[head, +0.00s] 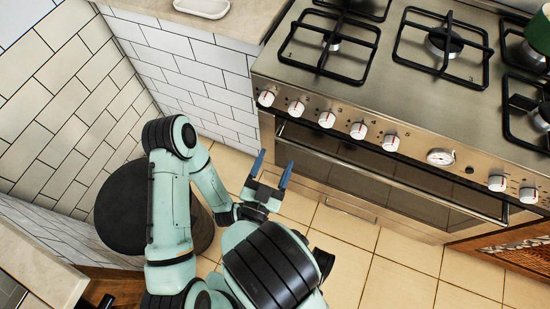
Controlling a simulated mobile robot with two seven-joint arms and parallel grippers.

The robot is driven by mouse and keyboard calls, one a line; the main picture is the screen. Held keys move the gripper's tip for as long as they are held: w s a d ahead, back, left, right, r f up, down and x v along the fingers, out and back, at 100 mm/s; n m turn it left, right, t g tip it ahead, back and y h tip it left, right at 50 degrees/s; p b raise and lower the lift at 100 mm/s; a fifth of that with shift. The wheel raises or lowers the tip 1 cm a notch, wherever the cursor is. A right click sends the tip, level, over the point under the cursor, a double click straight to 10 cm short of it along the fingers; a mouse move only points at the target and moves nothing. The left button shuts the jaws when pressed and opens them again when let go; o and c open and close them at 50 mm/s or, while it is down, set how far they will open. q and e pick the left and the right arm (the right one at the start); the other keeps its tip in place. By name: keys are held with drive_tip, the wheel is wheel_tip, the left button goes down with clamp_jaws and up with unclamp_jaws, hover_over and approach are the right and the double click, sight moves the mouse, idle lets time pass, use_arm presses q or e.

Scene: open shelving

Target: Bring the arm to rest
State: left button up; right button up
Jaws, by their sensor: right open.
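My right gripper (274,168) is open, with its two blue fingers apart and nothing between them. It hangs in front of the oven, above the tiled floor in the picture, and points up toward the stove front. My mint-green and black arm links fill the lower middle of the view. My left gripper is not seen. No object is held in the gripper that shows.
A steel stove (390,60) with black grates and white knobs stands at the upper right. Its oven handle (400,178) sticks out near the gripper. A dark round bin or stool (122,215) stands at left by the white tiled wall. Tan floor (390,275) is clear.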

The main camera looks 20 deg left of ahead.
idle(0.3)
